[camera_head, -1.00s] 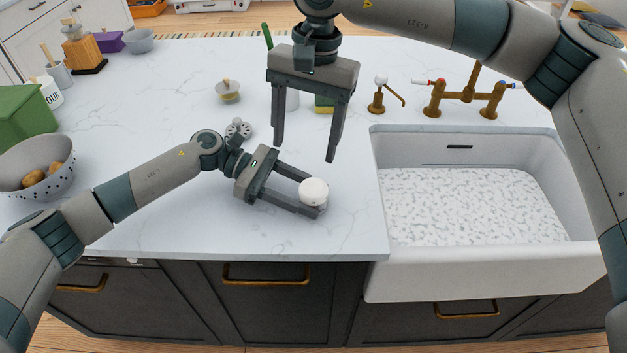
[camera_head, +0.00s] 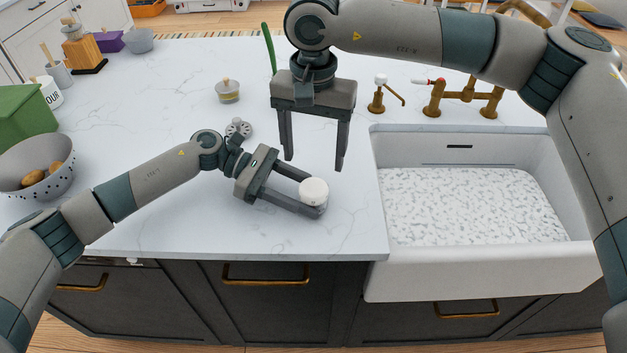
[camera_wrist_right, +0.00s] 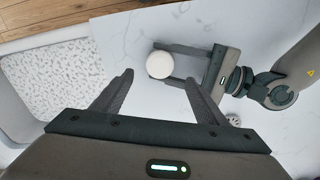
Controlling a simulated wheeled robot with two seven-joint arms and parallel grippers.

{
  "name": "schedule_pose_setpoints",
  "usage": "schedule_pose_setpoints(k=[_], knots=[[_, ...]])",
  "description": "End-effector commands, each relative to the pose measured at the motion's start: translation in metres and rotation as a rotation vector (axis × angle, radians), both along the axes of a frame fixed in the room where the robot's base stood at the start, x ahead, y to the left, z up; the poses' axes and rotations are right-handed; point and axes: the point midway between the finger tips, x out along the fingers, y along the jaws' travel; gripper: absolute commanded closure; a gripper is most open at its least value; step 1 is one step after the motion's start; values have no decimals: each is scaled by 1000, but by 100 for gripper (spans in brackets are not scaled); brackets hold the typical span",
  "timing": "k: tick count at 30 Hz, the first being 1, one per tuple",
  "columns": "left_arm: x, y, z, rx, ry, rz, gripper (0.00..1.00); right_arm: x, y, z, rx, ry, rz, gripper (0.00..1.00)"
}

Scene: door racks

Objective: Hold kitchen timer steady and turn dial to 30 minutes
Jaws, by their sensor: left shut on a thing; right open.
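The kitchen timer (camera_head: 314,191) is a small round thing with a white top, standing on the white counter near its front edge. It also shows in the right wrist view (camera_wrist_right: 160,64). My left gripper (camera_head: 311,194) is shut on it, with a finger on either side. Any marks on its dial are too small to tell. My right gripper (camera_head: 313,165) is open and empty, pointing down above the counter, behind the timer in the head view.
A white sink (camera_head: 470,265) with brass taps (camera_head: 466,96) lies to the right. A small lidded jar (camera_head: 227,91) stands behind my left arm. A colander (camera_head: 30,160) with brown items and a green box (camera_head: 22,112) stand at the left.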

Motion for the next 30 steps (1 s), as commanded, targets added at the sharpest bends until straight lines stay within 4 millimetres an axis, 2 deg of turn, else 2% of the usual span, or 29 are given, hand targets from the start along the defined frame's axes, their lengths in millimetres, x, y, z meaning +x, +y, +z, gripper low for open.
schedule_pose_setpoints(k=[9,15,20,28,29,30], knots=[[0,0,1,-1,-1,0,65,-1,0,-54,0,3,0,33],[0,0,1,-1,0,0,65,-1,0,-76,1,2,-1,33],[0,0,1,-1,-1,0,65,0,0,-84,0,1,0,33],[0,0,1,-1,0,0,65,0,0,-85,0,0,0,33],[0,0,1,-1,0,0,65,0,0,-85,0,0,0,36],[0,0,1,-1,0,0,65,0,0,-85,0,0,0,45]])
